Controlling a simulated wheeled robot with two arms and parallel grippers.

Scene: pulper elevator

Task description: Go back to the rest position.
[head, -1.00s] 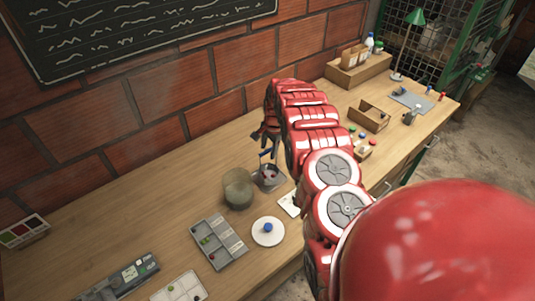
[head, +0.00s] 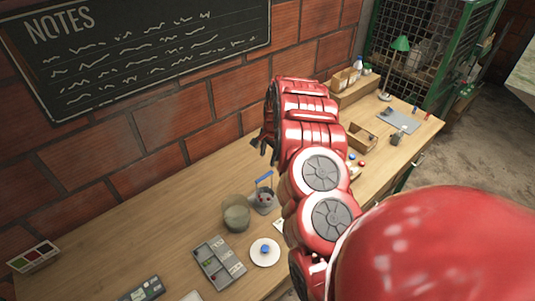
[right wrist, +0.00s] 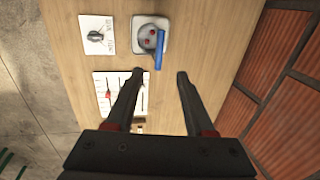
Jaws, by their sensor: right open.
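My right gripper (head: 262,146) is raised over the back of the wooden table (head: 150,235), close to the brick wall in the head view. In the right wrist view my right gripper (right wrist: 158,78) has its two fingers apart, with nothing between them. My left gripper is not in view.
Boxes (head: 361,136) stand at the right. The brick wall (head: 150,110) bounds the back. The left tabletop is mostly clear.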

